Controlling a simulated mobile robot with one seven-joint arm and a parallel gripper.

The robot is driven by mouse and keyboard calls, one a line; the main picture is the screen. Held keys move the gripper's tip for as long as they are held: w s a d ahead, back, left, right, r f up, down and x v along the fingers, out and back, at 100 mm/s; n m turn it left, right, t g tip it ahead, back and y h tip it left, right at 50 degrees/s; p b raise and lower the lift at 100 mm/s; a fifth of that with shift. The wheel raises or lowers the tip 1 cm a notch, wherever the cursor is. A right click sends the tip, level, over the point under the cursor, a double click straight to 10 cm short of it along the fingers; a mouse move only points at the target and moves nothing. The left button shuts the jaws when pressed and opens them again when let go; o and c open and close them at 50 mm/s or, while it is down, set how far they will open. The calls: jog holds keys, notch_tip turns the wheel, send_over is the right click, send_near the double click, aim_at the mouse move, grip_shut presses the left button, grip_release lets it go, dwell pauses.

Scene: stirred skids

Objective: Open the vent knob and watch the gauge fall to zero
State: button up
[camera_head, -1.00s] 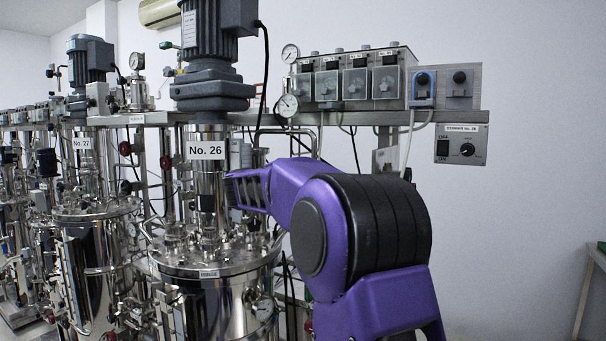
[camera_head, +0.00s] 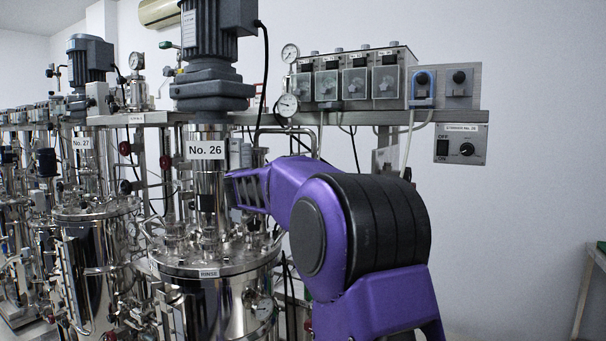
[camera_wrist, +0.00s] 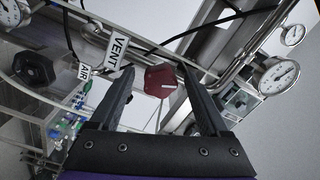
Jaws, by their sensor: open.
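In the wrist view a dark red knob (camera_wrist: 160,80) with a pale line on its face sits between the fingers of my gripper (camera_wrist: 156,69). The fingers are open, one on each side of the knob, with visible gaps. A white VENT tag (camera_wrist: 118,48) hangs just left of the knob. A round dial gauge (camera_wrist: 275,77) is at the right, and a second gauge (camera_wrist: 292,35) is above it; their readings are too small to tell. In the head view two gauges, upper (camera_head: 290,53) and lower (camera_head: 287,105), stand right of the No. 26 motor. The knob is not distinguishable there.
A black knob (camera_wrist: 33,69) and an AIR tag (camera_wrist: 84,72) are left of the VENT tag. Pipes and a dark cable run close around the fingers. The No. 26 vessel (camera_head: 215,268) and pump boxes (camera_head: 355,80) stand near my arm. Open wall lies at the right.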

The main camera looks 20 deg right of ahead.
jog(key=b+v, duration=0.1)
jog(key=v, duration=1.6)
jog(key=shift+s+a, duration=0.2)
jog(key=shift+b, duration=0.3)
